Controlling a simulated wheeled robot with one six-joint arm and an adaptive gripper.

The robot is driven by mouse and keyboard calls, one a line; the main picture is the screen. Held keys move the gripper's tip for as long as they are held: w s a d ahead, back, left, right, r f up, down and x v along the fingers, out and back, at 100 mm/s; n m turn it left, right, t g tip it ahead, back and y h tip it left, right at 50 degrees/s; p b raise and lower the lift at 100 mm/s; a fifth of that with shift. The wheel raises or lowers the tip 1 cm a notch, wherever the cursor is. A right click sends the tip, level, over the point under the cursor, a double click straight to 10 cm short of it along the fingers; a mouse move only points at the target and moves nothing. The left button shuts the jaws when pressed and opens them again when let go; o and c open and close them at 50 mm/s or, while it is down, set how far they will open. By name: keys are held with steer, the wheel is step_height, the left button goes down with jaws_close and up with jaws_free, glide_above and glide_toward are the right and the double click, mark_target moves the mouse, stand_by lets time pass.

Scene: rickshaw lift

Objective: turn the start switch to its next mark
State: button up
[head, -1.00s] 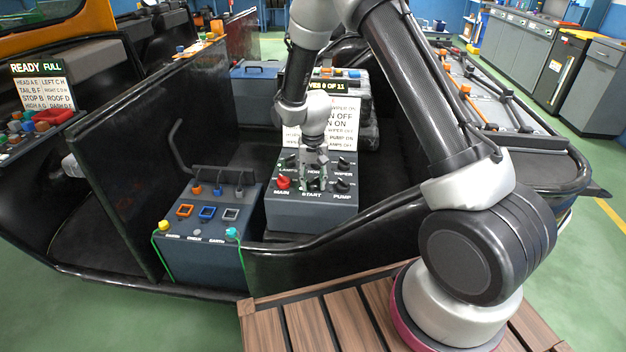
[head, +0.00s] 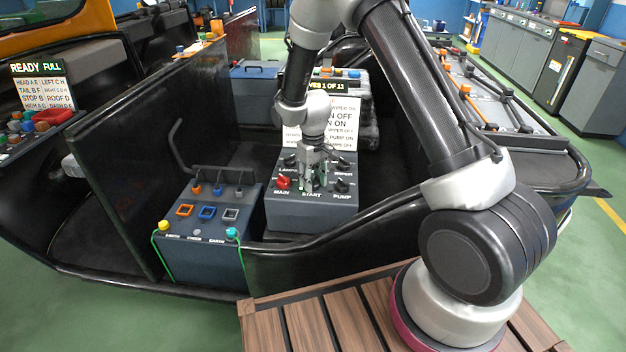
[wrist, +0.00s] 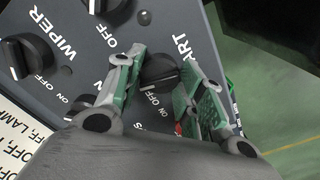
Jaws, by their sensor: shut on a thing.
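The start switch (wrist: 158,73) is a dark round knob with a white pointer line. In the wrist view it lies between the green-padded fingers of my gripper (wrist: 170,88), beside a partly covered START label. My gripper (head: 317,182) is shut on it. In the head view the fingers come down from above onto the dark switch box (head: 290,213), and they hide most of this knob. Which mark the pointer meets is unclear.
The wiper knob (wrist: 25,55) is close by. A white instruction card (head: 343,125) stands behind the box. A socket box (head: 205,240) with cables stands at left.

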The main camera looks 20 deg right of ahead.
mark_target(313, 179)
steer(key=n, duration=0.5)
steer(key=shift+n, duration=0.3)
steer(key=n, duration=0.5)
steer(key=shift+n, duration=0.3)
steer(key=o, duration=1)
step_height(313, 179, up, 12)
